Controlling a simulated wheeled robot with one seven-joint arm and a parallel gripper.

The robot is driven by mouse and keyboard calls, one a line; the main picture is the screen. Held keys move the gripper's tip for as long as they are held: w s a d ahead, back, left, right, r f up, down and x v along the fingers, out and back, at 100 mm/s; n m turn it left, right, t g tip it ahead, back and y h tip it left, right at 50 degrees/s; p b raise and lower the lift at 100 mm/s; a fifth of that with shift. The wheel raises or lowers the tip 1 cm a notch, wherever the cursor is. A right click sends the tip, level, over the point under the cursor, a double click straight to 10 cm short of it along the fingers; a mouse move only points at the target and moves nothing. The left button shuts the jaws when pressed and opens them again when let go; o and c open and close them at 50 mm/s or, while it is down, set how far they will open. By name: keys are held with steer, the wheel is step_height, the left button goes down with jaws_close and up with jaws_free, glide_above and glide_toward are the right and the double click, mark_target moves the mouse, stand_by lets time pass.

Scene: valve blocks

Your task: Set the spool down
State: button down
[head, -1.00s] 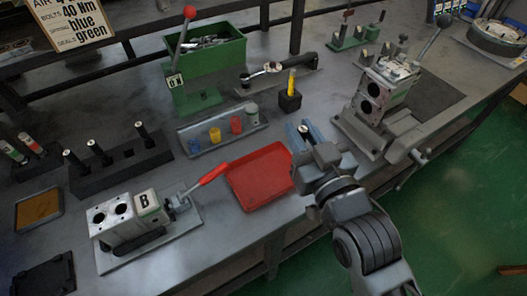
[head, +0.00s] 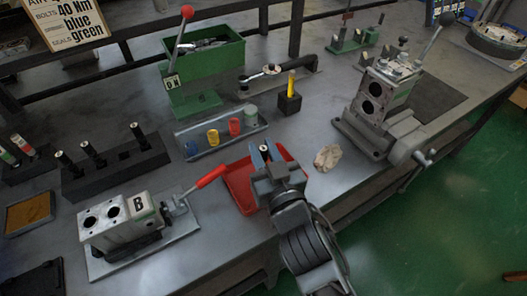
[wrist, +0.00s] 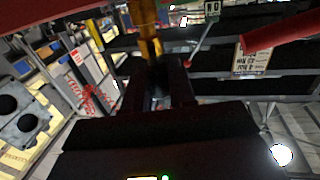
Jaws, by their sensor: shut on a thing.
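My gripper (head: 268,170) is shut on the spool (head: 265,149), a dark cylinder with a bright end that stands up between the fingers in the head view. The gripper and spool appear over the red tray (head: 236,190) and hide much of it. I cannot tell how high above the tray the spool is. In the wrist view, the dark fingers (wrist: 157,85) are close together, and the spool between them is too dark to make out clearly.
A crumpled cloth (head: 327,158) lies right of the tray. Valve block B (head: 118,222) with its red-handled clamp (head: 205,180) is at left. A black rack (head: 115,165) holds similar dark cylinders. A vise with a block (head: 380,110) is at right.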

steer(key=shift+f, duration=0.15)
steer(key=c, duration=0.9)
jaws_free()
steer(key=shift+r, duration=0.2)
steer(key=shift+b+v, duration=1.25)
steer(key=shift+v, duration=4.75)
